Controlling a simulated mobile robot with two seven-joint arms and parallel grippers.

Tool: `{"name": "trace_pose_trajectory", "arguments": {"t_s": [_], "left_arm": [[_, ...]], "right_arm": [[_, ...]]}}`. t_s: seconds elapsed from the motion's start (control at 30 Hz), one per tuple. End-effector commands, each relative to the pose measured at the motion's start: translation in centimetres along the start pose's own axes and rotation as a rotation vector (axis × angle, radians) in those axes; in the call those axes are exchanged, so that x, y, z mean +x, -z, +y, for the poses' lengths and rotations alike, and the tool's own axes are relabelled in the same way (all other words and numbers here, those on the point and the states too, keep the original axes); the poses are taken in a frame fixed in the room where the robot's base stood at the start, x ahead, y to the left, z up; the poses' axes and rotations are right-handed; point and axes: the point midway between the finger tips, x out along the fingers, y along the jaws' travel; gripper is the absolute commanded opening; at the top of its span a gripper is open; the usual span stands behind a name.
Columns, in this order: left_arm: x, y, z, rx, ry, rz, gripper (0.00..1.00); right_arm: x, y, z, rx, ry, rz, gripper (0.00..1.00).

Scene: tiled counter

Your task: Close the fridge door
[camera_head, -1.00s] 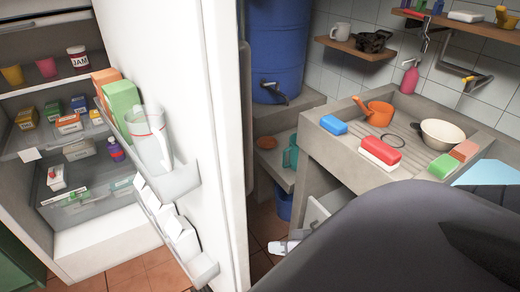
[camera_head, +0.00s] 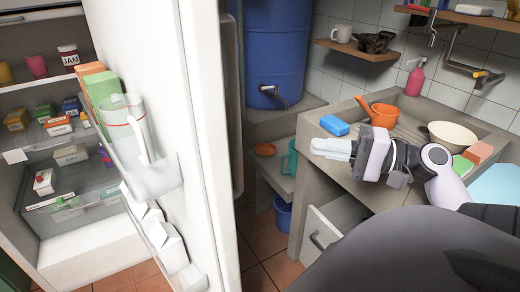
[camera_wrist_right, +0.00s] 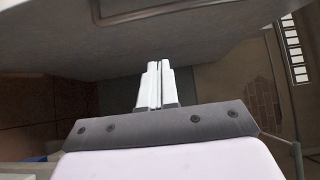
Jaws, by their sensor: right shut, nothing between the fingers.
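The white fridge door (camera_head: 185,130) stands open in the head view, its inner side with bins facing left toward the fridge interior (camera_head: 95,255). Its door bins hold a clear jug (camera_head: 125,120) and cartons. My right gripper (camera_head: 318,146) is right of the door and apart from it, in front of the concrete sink counter. Its fingers are together and empty, pointing left toward the door. In the right wrist view the shut fingers (camera_wrist_right: 155,72) point at a grey surface that I cannot identify. My left gripper is not in view.
The concrete counter (camera_head: 338,165) holds a blue block (camera_head: 335,125), an orange dipper (camera_head: 379,113) and a bowl (camera_head: 446,134). A drawer (camera_head: 325,232) below is partly open. A blue barrel (camera_head: 277,50) stands behind the door. Tiled floor shows between door and drawer.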

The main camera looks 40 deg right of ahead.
Motion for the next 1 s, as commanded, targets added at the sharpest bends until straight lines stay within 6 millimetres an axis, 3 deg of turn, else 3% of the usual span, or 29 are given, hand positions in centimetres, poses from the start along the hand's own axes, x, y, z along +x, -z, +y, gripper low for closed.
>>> {"name": "trace_pose_trajectory", "arguments": {"t_s": [0.6, 1.0], "left_arm": [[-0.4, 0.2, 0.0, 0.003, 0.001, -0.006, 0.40], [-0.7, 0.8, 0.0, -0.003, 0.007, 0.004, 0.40]], "right_arm": [[9.4, 0.0, -0.1, -0.001, -0.001, -0.001, 0.00], [12.2, -2.8, 0.0, 0.000, 0.000, 0.001, 0.00]]}}
